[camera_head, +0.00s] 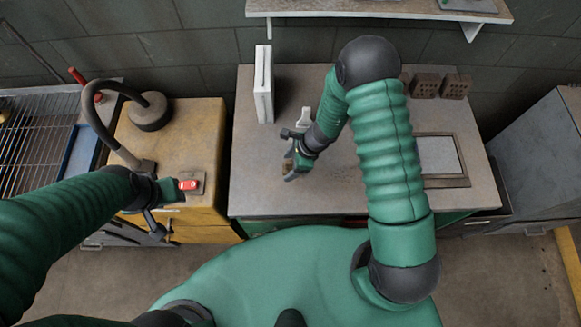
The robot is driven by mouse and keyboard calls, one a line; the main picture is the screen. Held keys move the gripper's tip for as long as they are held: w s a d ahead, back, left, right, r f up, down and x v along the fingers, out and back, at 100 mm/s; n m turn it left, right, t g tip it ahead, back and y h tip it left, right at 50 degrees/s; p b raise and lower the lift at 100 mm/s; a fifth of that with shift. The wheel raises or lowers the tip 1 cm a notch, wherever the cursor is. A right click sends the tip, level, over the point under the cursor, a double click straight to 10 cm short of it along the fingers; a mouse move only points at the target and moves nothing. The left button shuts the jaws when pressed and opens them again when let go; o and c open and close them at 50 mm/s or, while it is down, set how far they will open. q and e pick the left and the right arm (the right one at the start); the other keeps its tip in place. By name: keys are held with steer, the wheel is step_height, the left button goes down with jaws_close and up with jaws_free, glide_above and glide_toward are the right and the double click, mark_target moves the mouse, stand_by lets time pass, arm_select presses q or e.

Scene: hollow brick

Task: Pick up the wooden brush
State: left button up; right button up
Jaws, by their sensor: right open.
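A small brown piece (285,169), which looks like part of the wooden brush, lies on the grey worktop (255,190) left of centre. Most of it is hidden by my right gripper (290,158), so its full shape is unclear. My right gripper is open, low over the worktop and right at the brown piece. I cannot tell whether they touch. My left gripper (158,226) is at the front of the yellow cabinet (195,130), well away from the brown piece; its jaw opening is unclear.
A pale flat tool (304,118) lies just behind my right gripper. A white upright box (263,85) stands at the back left. Hollow bricks (426,85) sit at the back right, near a framed panel (439,157). A shelf (380,8) overhangs the back.

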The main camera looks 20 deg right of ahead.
steer(key=shift+x, duration=1.2)
steer(key=shift+w+d+f, duration=0.2)
steer(key=shift+w+d, duration=0.15)
steer(key=shift+d, duration=0.35)
steer(key=shift+c, duration=0.7)
steer(key=shift+s, duration=0.15)
steer(key=shift+c, duration=1.3)
steer(key=shift+r, duration=0.1)
steer(key=shift+c, duration=1.1)
steer(key=shift+a, duration=0.35)
steer(key=c, duration=0.5)
arm_select(q)
steer(key=shift+w+d, duration=0.2)
steer(key=shift+w, duration=0.05)
arm_select(e)
steer(key=shift+a, duration=0.15)
jaws_close()
